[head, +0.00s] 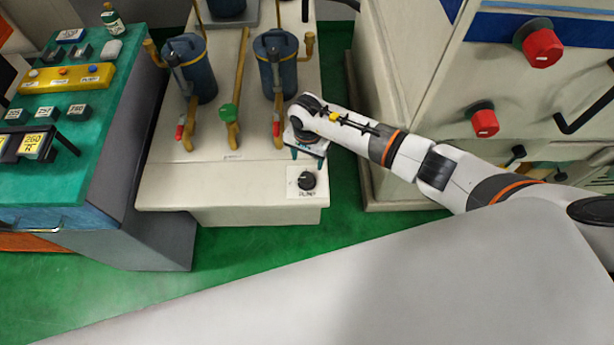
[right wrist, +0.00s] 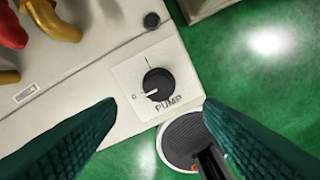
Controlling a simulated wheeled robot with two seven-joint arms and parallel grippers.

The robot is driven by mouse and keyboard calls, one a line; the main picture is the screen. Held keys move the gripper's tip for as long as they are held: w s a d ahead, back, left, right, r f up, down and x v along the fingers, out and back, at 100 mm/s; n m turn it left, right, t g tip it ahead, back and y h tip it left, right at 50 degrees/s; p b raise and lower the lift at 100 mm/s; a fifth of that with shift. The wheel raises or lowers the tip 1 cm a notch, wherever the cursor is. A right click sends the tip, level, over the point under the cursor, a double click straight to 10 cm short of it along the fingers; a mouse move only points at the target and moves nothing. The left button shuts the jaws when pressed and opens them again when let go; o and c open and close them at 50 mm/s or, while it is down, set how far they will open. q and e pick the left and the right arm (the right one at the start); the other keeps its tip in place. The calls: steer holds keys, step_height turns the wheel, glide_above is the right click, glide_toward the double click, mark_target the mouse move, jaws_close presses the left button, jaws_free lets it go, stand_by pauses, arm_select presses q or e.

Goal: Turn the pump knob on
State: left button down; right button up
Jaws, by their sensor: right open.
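The pump knob (head: 307,181) is a round black knob on a white plate marked PUMP, at the front right corner of a cream unit (head: 220,205). In the right wrist view the knob (right wrist: 158,84) has its white pointer line toward the 0 mark at left; the I mark is above it. My right gripper (head: 307,157) is open and empty, just behind the knob in the head view. In the right wrist view its two teal fingers (right wrist: 160,107) stand apart on either side of the knob, with no contact visible. My left gripper is out of view.
A green-topped bench (head: 95,120) is at left. A cream cabinet with red knobs (head: 542,48) is at right.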

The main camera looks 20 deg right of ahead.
mark_target(307, 177)
step_height(307, 177, down, 10)
steer(key=b, duration=0.6)
steer(key=shift+a+f, duration=0.1)
steer(key=shift+f, duration=0.05)
